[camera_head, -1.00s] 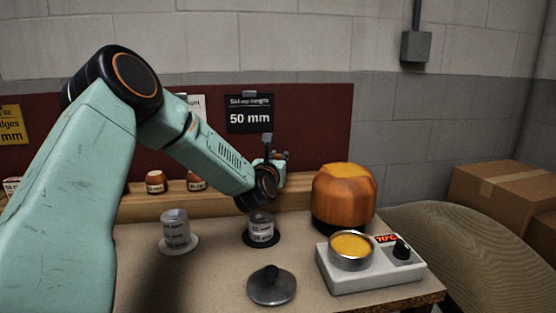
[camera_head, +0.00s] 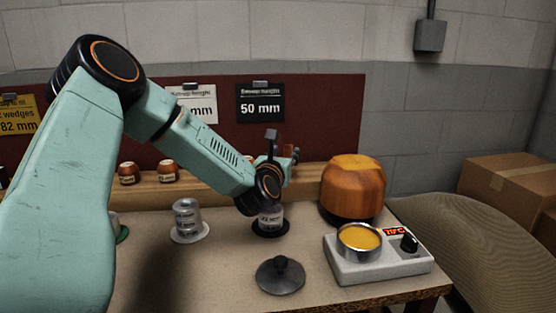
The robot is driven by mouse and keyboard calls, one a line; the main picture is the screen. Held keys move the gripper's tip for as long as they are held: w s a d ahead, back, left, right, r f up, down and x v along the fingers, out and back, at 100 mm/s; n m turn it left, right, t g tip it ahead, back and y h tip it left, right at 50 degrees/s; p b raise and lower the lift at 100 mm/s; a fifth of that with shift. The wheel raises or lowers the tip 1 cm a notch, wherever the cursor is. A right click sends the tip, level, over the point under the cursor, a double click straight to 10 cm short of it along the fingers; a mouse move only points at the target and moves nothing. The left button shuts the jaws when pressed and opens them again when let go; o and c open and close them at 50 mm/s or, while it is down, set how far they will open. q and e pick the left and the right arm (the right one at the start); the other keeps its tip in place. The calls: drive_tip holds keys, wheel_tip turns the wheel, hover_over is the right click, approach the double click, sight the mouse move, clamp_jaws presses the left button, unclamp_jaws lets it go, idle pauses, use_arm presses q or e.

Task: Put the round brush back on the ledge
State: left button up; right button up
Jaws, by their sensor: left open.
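My left arm comes in from the left, and its gripper (camera_head: 275,150) is beyond the dark wrist, in front of the ledge (camera_head: 200,192) at the back of the table. The gripper is open. Its fingers are mostly hidden by the wrist, with small dark and reddish parts showing. I cannot clearly make out the round brush. A flat grey disc with a dark knob (camera_head: 280,275) lies at the table's front; it may be a lid, and I cannot tell if it is the brush. My right gripper is not in view.
Several small brown pieces, including one jar (camera_head: 168,171), stand on the ledge. A marked cylinder (camera_head: 187,217) and another (camera_head: 270,217) stand on round bases. An orange wooden block (camera_head: 353,187) stands at right, behind a heater (camera_head: 380,266) carrying a pot (camera_head: 358,241).

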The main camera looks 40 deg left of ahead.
use_arm(q)
drive_tip(key=p+v, duration=0.1)
drive_tip(key=v, duration=0.6)
drive_tip(key=shift+p, duration=0.35)
